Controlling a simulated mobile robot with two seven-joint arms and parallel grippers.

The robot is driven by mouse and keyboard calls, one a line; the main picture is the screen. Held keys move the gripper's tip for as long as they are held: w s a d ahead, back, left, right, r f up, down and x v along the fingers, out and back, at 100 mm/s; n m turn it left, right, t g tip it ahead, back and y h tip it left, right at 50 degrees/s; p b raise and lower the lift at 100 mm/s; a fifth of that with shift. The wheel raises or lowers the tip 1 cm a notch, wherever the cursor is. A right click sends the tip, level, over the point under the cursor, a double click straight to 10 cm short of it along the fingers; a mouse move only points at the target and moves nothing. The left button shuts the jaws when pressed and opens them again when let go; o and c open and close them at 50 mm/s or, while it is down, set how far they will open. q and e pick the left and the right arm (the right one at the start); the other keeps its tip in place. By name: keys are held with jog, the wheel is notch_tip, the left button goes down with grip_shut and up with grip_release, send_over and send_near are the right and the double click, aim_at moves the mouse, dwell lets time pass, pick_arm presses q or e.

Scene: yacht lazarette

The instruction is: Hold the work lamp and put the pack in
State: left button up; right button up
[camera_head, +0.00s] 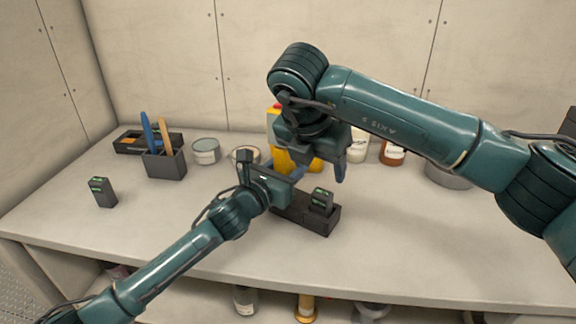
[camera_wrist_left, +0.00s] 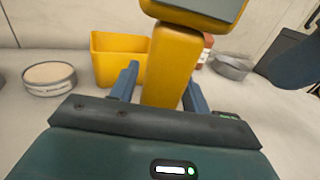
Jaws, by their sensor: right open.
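The yellow work lamp (camera_head: 281,160) stands on the bench, largely hidden by my arms in the head view. In the left wrist view its yellow post (camera_wrist_left: 168,70) rises between my left gripper's blue fingers, with a gap beside the left finger. My left gripper (camera_wrist_left: 160,88) is open around the post. A dark pack with green marks (camera_head: 320,201) sits in a black charger (camera_head: 322,222) in front of the lamp. Another dark pack (camera_head: 102,192) stands alone at the left. My right gripper (camera_head: 322,172) is open above the charger's pack, its fingers partly hidden.
A black holder (camera_head: 166,165) with a blue and an orange-handled tool, a black tray (camera_head: 128,143) and a round tin (camera_head: 206,151) stand at the back left. Jars (camera_head: 392,153) stand behind my right arm. The right front bench is clear.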

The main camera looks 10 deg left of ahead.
pick_arm(q)
jog(key=shift+o, duration=0.8)
jog(key=shift+s+a, duration=0.15)
jog(key=v, duration=1.1)
jog(key=shift+s, duration=0.3)
jog(key=shift+a, duration=0.1)
jog(key=o, duration=0.8)
jog(key=shift+c, duration=0.2)
